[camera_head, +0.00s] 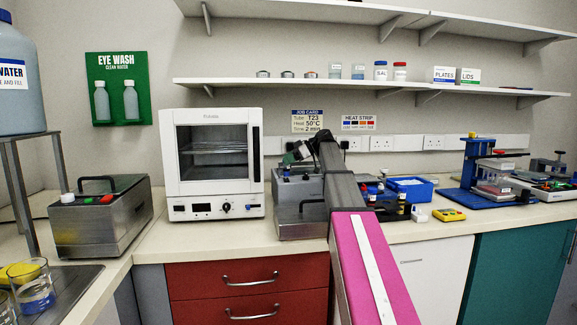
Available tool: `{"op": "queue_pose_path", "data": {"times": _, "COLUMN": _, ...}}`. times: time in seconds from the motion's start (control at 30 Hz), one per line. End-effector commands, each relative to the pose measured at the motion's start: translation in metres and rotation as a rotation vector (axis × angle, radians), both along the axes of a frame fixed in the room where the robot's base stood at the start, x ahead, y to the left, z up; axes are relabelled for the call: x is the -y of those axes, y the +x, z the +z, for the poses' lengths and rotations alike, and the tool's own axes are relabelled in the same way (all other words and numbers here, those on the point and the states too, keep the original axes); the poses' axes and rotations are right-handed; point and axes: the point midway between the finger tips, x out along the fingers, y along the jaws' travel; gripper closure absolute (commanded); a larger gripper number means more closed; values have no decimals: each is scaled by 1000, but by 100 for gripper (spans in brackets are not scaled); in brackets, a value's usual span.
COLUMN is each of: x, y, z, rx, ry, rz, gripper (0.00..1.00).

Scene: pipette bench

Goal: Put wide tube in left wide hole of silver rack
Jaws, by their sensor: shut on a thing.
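My gripper (301,153) is at the end of my arm, above the top of a silver metal box (300,210) in the middle of the bench. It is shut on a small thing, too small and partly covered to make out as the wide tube. I cannot clearly pick out a silver rack or its holes. My arm hides the right part of the silver box and some of the bench behind it.
A white oven (213,205) stands left of the silver box. Further left is another metal box (100,222) with a dark handle. Right of my arm are a blue bin (411,191), a yellow device (449,215) and a blue stand (487,198). Shelves (370,88) hang above.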

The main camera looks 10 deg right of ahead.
Motion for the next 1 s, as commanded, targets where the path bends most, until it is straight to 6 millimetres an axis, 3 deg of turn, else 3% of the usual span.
{"op": "queue_pose_path", "data": {"times": 0.13, "x": 0, "y": -1, "z": -19, "rx": 0, "ry": 0, "rz": 0, "gripper": 99}}
{"op": "queue_pose_path", "data": {"times": 0.47, "x": 0, "y": 0, "z": -22, "rx": 0, "ry": 0, "rz": -1, "gripper": 99}}
{"op": "queue_pose_path", "data": {"times": 0.5, "x": 0, "y": 0, "z": -23, "rx": 0, "ry": 0, "rz": -1, "gripper": 61}}
{"op": "queue_pose_path", "data": {"times": 0.57, "x": 0, "y": 0, "z": -22, "rx": 0, "ry": 0, "rz": -1, "gripper": 42}}
{"op": "queue_pose_path", "data": {"times": 1.0, "x": 7, "y": -1, "z": -17, "rx": 0, "ry": 0, "rz": -1, "gripper": 39}}
